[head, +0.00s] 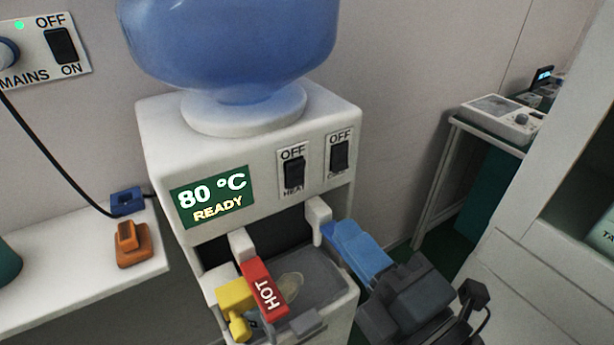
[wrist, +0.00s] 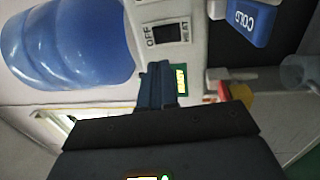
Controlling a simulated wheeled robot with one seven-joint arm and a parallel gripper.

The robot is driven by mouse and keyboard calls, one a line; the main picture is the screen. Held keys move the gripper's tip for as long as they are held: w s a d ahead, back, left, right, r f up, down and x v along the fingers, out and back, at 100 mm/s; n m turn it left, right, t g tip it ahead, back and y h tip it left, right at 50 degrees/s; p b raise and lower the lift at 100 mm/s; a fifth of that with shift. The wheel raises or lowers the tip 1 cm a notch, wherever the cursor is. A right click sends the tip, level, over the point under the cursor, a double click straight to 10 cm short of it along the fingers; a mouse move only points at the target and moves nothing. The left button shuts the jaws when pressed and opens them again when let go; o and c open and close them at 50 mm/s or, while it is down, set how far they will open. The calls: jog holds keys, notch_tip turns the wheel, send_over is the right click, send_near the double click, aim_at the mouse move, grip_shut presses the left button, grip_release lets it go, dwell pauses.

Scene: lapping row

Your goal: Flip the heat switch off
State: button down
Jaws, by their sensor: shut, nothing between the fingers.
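The heat switch (head: 294,172) is a black rocker on a white plate on the dispenser's front, with OFF above it and HEAT below. I cannot tell for sure which way it is tipped. It also shows in the wrist view (wrist: 170,35), above my fingertips. My gripper (head: 329,230) has blue fingers, shut and empty. In the head view they are below and right of the heat switch, apart from it, in front of the cold tap. In the wrist view, the fingers (wrist: 157,68) partly cover the green display (wrist: 181,82).
A second OFF switch (head: 340,152) sits right of the heat switch. The display (head: 211,197) reads 80 °C READY. A red HOT paddle (head: 265,287) and a yellow part (head: 235,297) are below; a blue COLD paddle (wrist: 248,22) shows in the wrist view. A blue bottle (head: 235,40) tops the dispenser.

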aim_at(295, 170)
jog(key=p+x, duration=0.3)
jog(key=x, duration=0.6)
jog(key=shift+r, duration=0.2)
jog(key=shift+w+a, duration=0.4)
jog(key=shift+w, duration=0.2)
jog(key=shift+w+a+r+p, duration=0.1)
jog(key=shift+w+r+p, duration=0.1)
jog(key=shift+p, duration=0.5)
jog(key=shift+s+f, duration=0.1)
jog(key=shift+f, duration=0.05)
